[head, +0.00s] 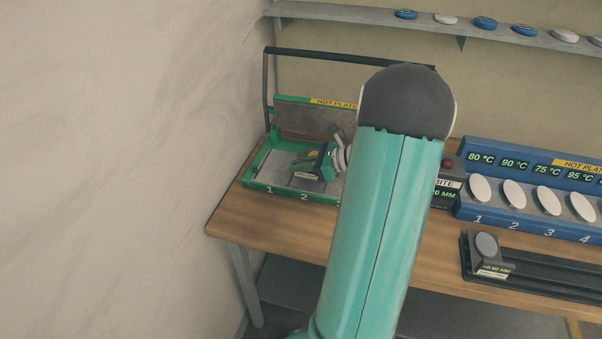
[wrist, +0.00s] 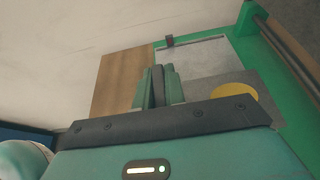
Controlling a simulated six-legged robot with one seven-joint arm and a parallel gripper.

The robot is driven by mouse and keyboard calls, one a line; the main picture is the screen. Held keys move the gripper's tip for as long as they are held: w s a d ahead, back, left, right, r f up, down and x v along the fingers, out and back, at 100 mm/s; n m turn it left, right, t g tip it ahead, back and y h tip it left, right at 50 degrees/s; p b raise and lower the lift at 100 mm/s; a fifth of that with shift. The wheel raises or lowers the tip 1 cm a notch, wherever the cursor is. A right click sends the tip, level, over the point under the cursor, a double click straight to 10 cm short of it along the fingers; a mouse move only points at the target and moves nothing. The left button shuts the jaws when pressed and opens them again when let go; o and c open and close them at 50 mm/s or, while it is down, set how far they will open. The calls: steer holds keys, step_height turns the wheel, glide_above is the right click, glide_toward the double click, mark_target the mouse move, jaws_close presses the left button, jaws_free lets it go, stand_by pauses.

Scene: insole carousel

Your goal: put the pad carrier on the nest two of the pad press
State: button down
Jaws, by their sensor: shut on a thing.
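The pad press (head: 262,163) is a green frame with a grey bed and a raised hot plate. Its front edge is marked 1 and 2. My gripper (head: 318,166) is low over the bed, near the 2 mark. In the wrist view, my gripper (wrist: 156,88) is shut on a narrow dark grey upright piece, seemingly the pad carrier's grip. A grey plate with a yellow disc (wrist: 234,91) lies beside the fingers, partly hidden by the gripper body. It seems part of the carrier. A pale grey bed area (wrist: 195,56) is bare. I cannot tell whether the carrier touches the bed.
A blue hot plate unit (head: 520,222) with several white pads stands to the right on the wooden bench (head: 228,222). A black rail with a grey slider (head: 487,245) lies at front right. A wall closes the left side. A shelf (head: 340,13) with pads runs above.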

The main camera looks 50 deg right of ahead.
mark_target(296, 174)
steer(key=shift+w+f, duration=0.1)
steer(key=shift+f, duration=1.55)
steer(key=shift+f, duration=0.15)
steer(key=c, duration=1.5)
jaws_free()
